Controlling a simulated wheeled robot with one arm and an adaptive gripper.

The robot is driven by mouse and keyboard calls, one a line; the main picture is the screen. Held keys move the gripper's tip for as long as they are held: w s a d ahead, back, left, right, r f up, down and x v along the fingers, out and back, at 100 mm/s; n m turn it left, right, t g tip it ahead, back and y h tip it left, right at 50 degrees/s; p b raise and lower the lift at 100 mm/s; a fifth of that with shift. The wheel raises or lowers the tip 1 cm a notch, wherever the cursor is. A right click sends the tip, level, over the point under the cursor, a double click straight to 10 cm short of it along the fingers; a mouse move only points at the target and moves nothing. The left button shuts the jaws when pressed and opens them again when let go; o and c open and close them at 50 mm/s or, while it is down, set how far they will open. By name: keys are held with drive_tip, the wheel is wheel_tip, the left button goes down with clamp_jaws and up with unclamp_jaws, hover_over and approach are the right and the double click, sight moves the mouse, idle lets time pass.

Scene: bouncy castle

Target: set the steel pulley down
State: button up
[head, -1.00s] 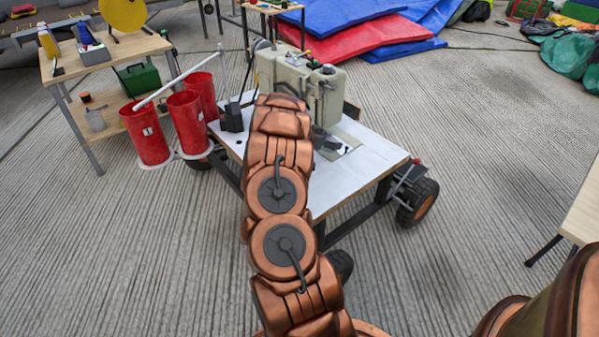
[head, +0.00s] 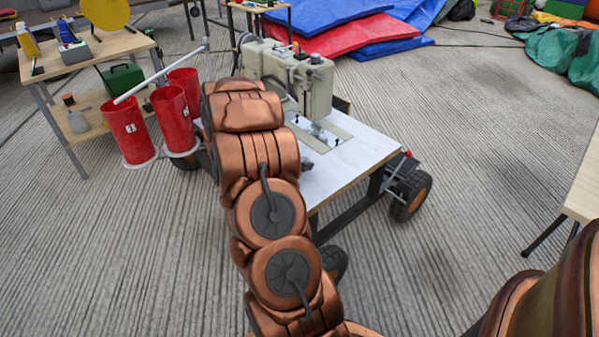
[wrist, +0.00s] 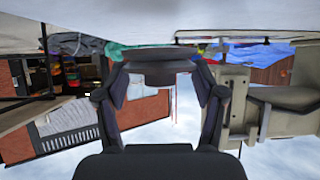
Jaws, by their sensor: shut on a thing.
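The steel pulley (wrist: 160,66) is a dark, round, stepped disc in the wrist view. My gripper (wrist: 162,80) is shut on it, with one finger at each side. The wrist picture is upside down, with the white tabletop (wrist: 100,18) across its top. The pulley appears close to that surface; I cannot tell whether they touch. In the head view my copper arm reaches over the left part of the white table (head: 345,170) and hides most of the gripper. A small dark part shows beside the arm, but I cannot tell what it is.
A beige sewing machine (head: 300,75) stands at the back of the wheeled white table and at the right in the wrist view (wrist: 238,100). The tabletop's front right is clear.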

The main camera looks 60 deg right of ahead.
drive_tip(key=shift+f+b, duration=0.9)
drive_tip(key=shift+f, duration=0.8)
drive_tip(key=shift+f, duration=0.1)
drive_tip(key=o, duration=1.3)
